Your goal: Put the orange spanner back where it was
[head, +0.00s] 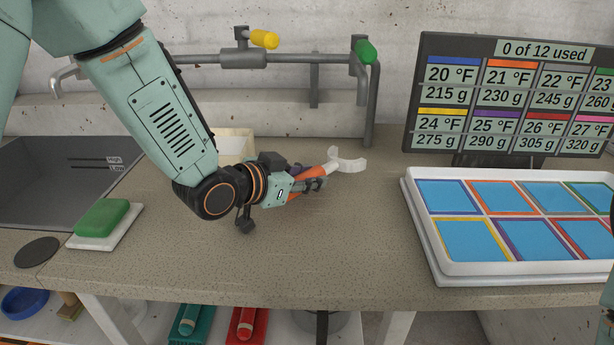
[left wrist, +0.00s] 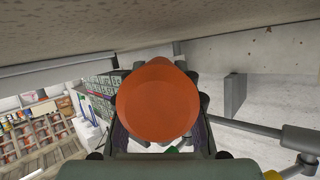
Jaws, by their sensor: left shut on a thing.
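The orange spanner (head: 313,172) is in the jaws of my left gripper (head: 316,184), above the speckled worktop in the middle of the head view. Its pale open-ended head (head: 346,162) sticks out beyond the fingers, up and to the right. In the left wrist view the rounded orange handle end (left wrist: 157,103) fills the middle, between the gripper's fingers. The fingers cover part of the handle. Whether the spanner touches the worktop, I cannot tell. My right gripper is not in view.
A white tray (head: 437,259) with blue, colour-edged panels stands at right, below a display board (head: 435,140). A pipe with yellow (head: 264,39) and green (head: 366,52) taps runs behind. A green block (head: 101,217) lies at left. Worktop (head: 330,250) before the gripper is clear.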

